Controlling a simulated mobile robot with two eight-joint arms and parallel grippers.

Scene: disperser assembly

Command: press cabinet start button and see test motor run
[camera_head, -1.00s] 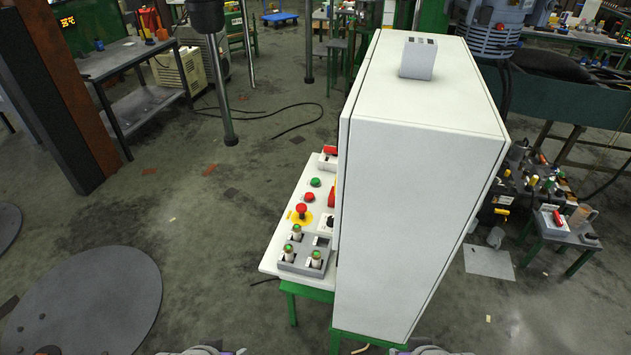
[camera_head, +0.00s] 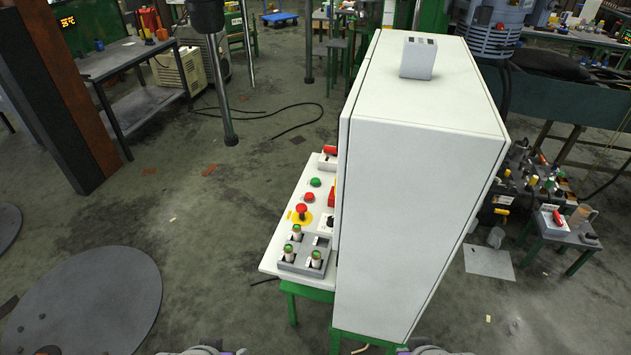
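The tall white cabinet (camera_head: 420,200) stands at the centre on a green stand. Its control panel (camera_head: 275,245) sticks out to the left, partly hidden behind the cabinet's side. On the panel are a green button (camera_head: 315,182), a red button (camera_head: 309,197) and a red mushroom button (camera_head: 301,209) on a yellow disc. A blue-grey motor (camera_head: 494,38) is at the top right, cut by the frame edge; I cannot tell whether it turns. Only small parts of my arms show at the bottom edge; neither gripper can be made out.
A grey block (camera_head: 290,263) on the panel's near end holds several green-topped pieces. A small grey box (camera_head: 418,58) sits on the cabinet. A small table (camera_head: 560,232) stands to the right. A dark round plate (camera_head: 85,300) lies at lower left. Floor left of the panel is mostly clear.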

